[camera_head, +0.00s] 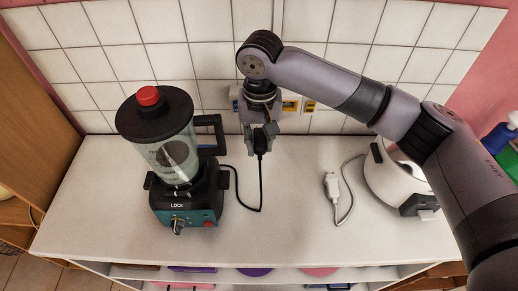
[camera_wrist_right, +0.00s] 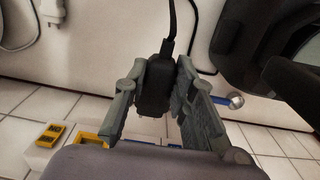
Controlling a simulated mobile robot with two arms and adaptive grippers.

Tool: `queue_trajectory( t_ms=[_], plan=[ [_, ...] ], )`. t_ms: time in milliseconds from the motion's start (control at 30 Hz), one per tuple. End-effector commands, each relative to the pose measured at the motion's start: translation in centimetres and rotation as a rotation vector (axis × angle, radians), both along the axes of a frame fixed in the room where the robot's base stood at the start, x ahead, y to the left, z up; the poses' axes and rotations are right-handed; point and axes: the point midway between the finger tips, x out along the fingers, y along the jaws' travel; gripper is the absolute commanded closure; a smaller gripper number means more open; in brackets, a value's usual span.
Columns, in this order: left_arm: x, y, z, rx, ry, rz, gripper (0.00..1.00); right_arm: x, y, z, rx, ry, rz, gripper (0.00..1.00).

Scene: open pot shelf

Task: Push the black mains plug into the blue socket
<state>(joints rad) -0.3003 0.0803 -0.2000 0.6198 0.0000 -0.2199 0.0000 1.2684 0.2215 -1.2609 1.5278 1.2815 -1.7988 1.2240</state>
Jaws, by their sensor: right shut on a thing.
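The black mains plug (camera_head: 261,142) is held between the fingers of my right gripper (camera_head: 261,130), above the back of the white counter and near the tiled wall. In the right wrist view the plug (camera_wrist_right: 154,88) sits between the two grey fingers (camera_wrist_right: 158,95), its cord leading away at the top. The blue socket (camera_head: 235,92) shows as a small blue edge on the wall, left of my wrist and mostly hidden. A small blue part (camera_wrist_right: 235,99) also shows beside a finger in the wrist view. The plug is apart from the socket. My left gripper is out of view.
A blender (camera_head: 176,150) with a red cap stands on the left, joined to the black cord (camera_head: 261,185). Yellow sockets (camera_head: 290,105) are on the wall. A white plug (camera_head: 332,186) lies on the counter (camera_head: 285,235), near a white appliance (camera_head: 395,178). The front middle is clear.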

Motion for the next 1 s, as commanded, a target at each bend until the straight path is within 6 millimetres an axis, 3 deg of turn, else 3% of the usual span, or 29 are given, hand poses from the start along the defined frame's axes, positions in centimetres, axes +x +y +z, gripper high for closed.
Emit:
queue_trajectory(
  t_ms=[567, 1000],
  plan=[
    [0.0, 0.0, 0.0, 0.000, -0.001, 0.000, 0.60, 6.8, 0.0, 0.0, -0.002, -0.003, 0.001, 1.00],
    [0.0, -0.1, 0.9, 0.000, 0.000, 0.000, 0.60, 6.4, -0.1, 0.1, -0.001, 0.001, 0.003, 1.00]
  ],
)
